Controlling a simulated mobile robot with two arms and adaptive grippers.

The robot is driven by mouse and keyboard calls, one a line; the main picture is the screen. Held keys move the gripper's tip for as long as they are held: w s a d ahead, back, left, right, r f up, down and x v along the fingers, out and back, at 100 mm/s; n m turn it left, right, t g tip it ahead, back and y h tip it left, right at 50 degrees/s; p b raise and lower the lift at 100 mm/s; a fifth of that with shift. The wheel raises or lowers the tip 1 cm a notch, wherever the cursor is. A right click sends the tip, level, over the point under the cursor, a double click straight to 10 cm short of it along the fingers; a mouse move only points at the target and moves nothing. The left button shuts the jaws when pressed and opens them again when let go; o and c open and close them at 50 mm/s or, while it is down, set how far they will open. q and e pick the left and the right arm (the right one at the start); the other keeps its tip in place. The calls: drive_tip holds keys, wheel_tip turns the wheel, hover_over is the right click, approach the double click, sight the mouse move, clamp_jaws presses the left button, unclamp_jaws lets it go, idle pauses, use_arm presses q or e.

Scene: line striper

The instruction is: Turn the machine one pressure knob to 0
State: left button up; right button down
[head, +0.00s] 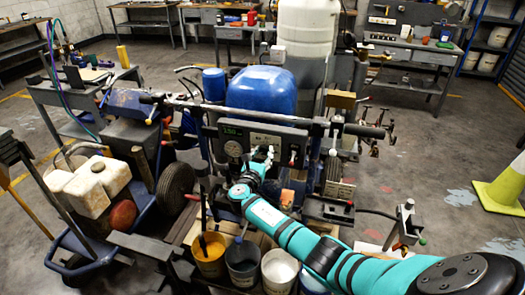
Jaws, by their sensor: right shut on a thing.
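The line striper (263,92) stands in the middle of the head view, with a blue rounded tank cover and a dark front control panel (285,131). A lit display (232,131) on the panel's left side seems to read 150, and a round gauge (233,149) sits below it. My teal right arm reaches in from the lower right. Its gripper (264,158) is at the panel, just right of the gauge, shut on the pressure knob, which the fingers mostly hide. The knob's setting cannot be read. My left gripper is not in view.
A blue cart (72,241) with a dirty white container (87,187) is at left. A yellow-green cone (503,186) stands at right. Workbenches line the back.

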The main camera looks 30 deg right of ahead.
drive_tip(key=shift+n, duration=0.4)
drive_tip(key=c, duration=0.9)
unclamp_jaws()
drive_tip(key=shift+c, duration=0.2)
drive_tip(key=v, duration=1.2)
drive_tip(key=shift+w, duration=0.1)
